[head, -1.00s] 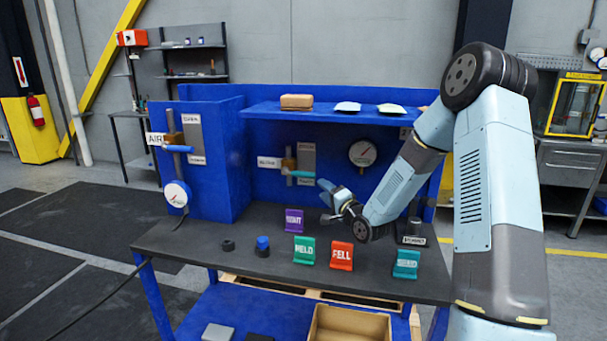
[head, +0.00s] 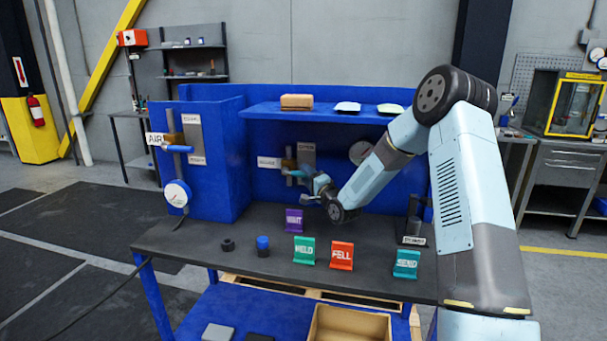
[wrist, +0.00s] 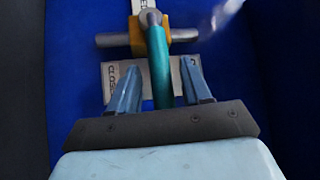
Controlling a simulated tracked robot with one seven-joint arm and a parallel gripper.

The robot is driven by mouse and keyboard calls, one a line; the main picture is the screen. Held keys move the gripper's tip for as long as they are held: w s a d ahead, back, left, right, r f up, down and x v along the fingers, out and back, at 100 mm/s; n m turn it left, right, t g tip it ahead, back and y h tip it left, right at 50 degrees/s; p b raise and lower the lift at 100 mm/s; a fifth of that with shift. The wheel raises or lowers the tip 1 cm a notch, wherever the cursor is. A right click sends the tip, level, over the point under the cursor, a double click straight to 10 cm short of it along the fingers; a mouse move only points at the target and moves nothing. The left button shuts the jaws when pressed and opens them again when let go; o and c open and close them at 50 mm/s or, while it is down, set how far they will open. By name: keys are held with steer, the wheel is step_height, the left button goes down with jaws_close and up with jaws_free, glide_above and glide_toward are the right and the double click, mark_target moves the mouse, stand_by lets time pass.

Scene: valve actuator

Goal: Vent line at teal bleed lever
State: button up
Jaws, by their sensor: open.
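The teal bleed lever (wrist: 158,62) hangs from a brass valve body (wrist: 150,35) on a horizontal pipe in the wrist view. In the head view, the lever (head: 292,173) shows on the blue back panel, beside its pale plate (head: 307,154). My gripper (wrist: 161,66) is open, with one finger on each side of the lever in the picture. Contact cannot be told. In the head view, my gripper (head: 311,181) is at the lever's right end and partly covers it. The plate behind the lever carries lettering ending in "CLOSE", partly hidden.
A second valve with a blue lever (head: 178,149) and a gauge (head: 177,193) is on the left panel. A shelf (head: 322,115) overhangs the back. Purple (head: 294,221), green (head: 304,251), red (head: 341,256) and teal (head: 406,264) signs stand on the bench.

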steer(key=shift+x, duration=1.3)
steer(key=shift+f, duration=0.1)
jaws_close()
steer(key=shift+d, duration=0.1)
